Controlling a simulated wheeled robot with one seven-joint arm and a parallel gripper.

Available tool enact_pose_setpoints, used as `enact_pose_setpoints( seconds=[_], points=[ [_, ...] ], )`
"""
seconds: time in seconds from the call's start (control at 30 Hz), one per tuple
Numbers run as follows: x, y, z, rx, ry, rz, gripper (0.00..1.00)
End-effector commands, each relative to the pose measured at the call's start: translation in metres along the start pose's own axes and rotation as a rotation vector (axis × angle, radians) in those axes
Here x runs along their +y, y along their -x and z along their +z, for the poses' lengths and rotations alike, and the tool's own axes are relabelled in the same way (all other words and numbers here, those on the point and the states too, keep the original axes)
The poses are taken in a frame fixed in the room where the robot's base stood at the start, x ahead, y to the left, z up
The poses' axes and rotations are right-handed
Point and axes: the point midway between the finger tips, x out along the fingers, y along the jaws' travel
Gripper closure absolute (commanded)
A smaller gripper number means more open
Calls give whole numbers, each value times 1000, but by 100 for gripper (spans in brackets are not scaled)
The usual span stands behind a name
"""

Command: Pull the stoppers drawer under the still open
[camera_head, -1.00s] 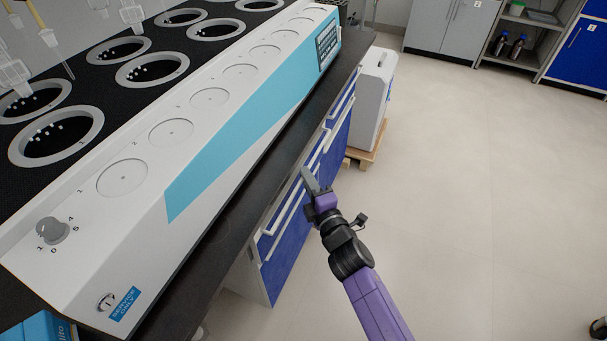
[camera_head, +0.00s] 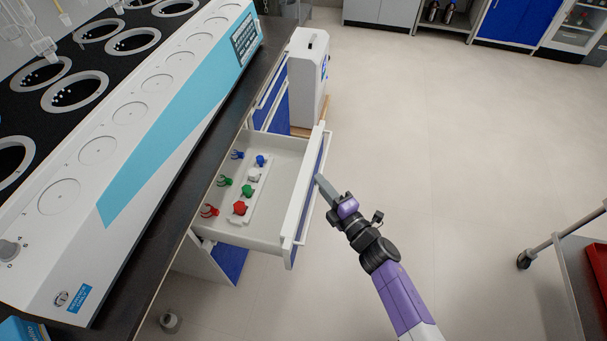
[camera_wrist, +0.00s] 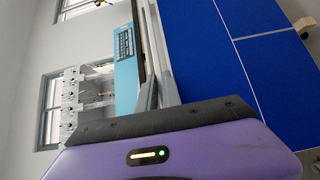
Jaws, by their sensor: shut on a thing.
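The stoppers drawer (camera_head: 268,229) under the still (camera_head: 150,120) stands pulled well out from the bench in the head view. Inside it lie red, green, blue and white stoppers (camera_head: 247,190), some on a white strip. My gripper (camera_head: 319,181) is at the drawer's front, its fingers shut on the long white handle (camera_head: 304,200). In the wrist view my fingers (camera_wrist: 150,97) reach forward along the drawer front; the contact itself is hard to make out there.
A white boxy unit (camera_head: 307,75) stands on a wooden base beyond the drawer. A cart with a red tray (camera_head: 597,262) is at the right edge. The floor (camera_head: 440,130) between is clear. The dark bench edge (camera_head: 170,190) runs above the drawer.

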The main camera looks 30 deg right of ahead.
Motion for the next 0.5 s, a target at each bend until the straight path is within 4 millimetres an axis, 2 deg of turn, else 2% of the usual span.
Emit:
enact_pose_setpoints(
  seconds=[0.2,0.5],
  points=[
    [0,22,21,1,-1,-3,100],
    [-1,32,31,1,-1,-2,100]
  ],
)
